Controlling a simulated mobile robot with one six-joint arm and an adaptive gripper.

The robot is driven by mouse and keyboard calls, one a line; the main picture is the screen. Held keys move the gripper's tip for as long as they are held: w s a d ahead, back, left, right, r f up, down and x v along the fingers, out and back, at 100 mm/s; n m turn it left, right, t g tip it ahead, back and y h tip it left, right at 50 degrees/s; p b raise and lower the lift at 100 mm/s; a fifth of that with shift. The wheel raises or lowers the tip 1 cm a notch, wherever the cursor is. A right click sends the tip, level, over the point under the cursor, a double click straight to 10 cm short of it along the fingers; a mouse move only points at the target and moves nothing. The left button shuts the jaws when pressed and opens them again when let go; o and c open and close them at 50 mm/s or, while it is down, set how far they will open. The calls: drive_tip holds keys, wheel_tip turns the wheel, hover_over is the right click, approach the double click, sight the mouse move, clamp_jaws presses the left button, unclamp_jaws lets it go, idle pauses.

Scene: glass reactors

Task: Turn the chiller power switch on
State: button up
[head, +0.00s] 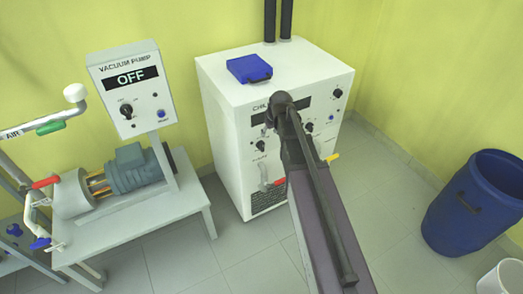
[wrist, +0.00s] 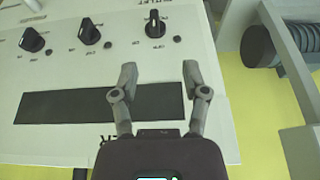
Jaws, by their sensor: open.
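The chiller (head: 225,110) is a white cabinet with a blue item on top. Its front panel fills much of the wrist view, upside down, with a dark, blank display (wrist: 70,107). Three black knobs line the panel: a left knob (wrist: 31,40), a middle knob (wrist: 89,32) and a right knob (wrist: 155,23). Their small labels are too blurred to tell which is power. My gripper (wrist: 158,77) is open and empty, its fingers over the display's end, pointing toward the right knob without visibly gripping it. In the head view my arm hides the fingers and part of the panel.
The vacuum pump panel (head: 125,90), reading OFF, and its motor (head: 137,168) stand on a white table left of the chiller. A blue barrel (head: 470,215) and a white bucket (head: 502,280) stand at right. A red-handled valve (head: 276,182) is low on the chiller front.

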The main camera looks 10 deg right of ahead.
sight(262, 143)
drive_tip(key=w, duration=0.2)
drive_tip(key=shift+w+d+f+t, duration=0.15)
drive_tip(key=shift+w+f+t, duration=0.15)
drive_tip(key=shift+w+f, duration=0.05)
drive_tip(key=shift+f+b, duration=0.1)
drive_tip(key=shift+b, duration=0.2)
drive_tip(key=b+x, duration=1.2)
drive_tip(key=x, duration=0.1)
drive_tip(key=shift+f+b, duration=0.3)
idle(0.3)
drive_tip(key=shift+c, duration=0.2)
clamp_jaws()
